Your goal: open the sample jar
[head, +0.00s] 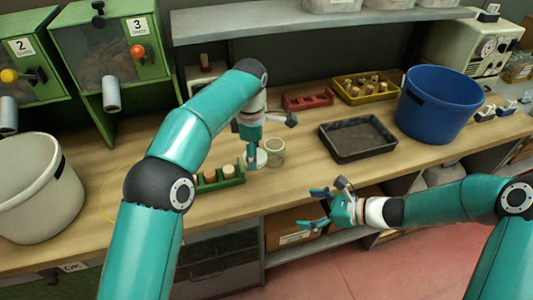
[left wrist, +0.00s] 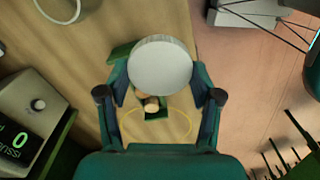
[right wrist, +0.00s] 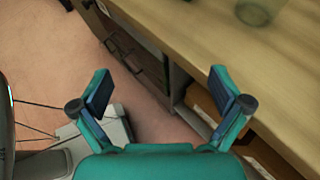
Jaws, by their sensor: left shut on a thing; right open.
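The sample jar (head: 275,149) stands upright on the workbench, a pale greenish glass cylinder with its top open. Its rim shows at the top left of the left wrist view (left wrist: 62,10), and its side at the top of the right wrist view (right wrist: 257,11). My left gripper (head: 251,158) is shut on a round white lid (left wrist: 160,65), beside the jar and apart from its mouth. The lid shows partly in the head view (head: 262,158). My right gripper (head: 322,208) is open and empty, in front of the bench edge.
A green rack (head: 232,182) with corks stands close to my left gripper. A black tray (head: 357,138), blue bucket (head: 440,104), yellow tray (head: 365,89) of corks and red rack (head: 308,100) are to the right. A white bucket (head: 36,190) stands left.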

